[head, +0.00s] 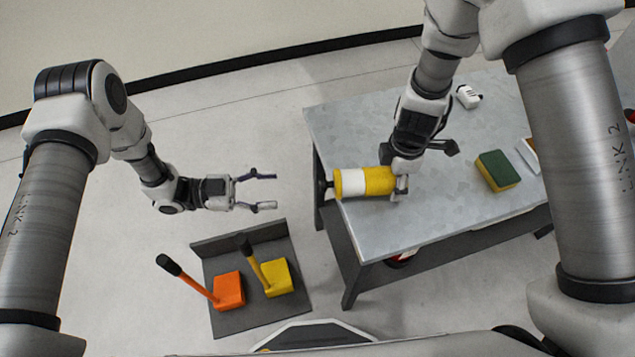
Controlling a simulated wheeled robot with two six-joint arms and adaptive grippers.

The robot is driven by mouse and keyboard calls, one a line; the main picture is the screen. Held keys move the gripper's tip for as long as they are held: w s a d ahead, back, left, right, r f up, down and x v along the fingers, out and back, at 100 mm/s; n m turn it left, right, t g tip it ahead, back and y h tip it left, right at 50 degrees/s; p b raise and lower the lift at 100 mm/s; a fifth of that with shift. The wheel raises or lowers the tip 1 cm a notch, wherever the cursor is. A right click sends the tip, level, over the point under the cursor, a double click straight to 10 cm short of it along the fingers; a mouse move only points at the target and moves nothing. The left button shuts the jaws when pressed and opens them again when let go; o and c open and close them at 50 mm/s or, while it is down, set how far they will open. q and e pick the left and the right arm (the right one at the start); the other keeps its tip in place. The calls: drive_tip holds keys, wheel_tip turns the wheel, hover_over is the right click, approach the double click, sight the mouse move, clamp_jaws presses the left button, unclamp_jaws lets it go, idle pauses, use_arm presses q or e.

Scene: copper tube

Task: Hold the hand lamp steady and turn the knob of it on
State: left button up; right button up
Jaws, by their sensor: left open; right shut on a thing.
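The hand lamp (352,182) is a yellow and white cylinder lying on its side at the left edge of the grey table. A dark knob (325,185) shows at its left end, close to the table edge. My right gripper (399,182) is shut on the lamp near its right end, and the fingers partly hide that end. My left gripper (268,191) is open and empty. It is over the floor to the left of the table, apart from the knob, with its fingers pointing toward it.
The grey table (440,215) also bears a green and yellow sponge (496,170) and a small white bottle (468,96). Floor between my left gripper and the table is clear.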

sight(327, 185)
use_arm(q)
drive_tip(key=d+n, duration=0.5)
drive_tip(key=d, duration=0.6)
drive_tip(key=shift+n, duration=0.3)
drive_tip(key=shift+w, duration=0.1)
clamp_jaws()
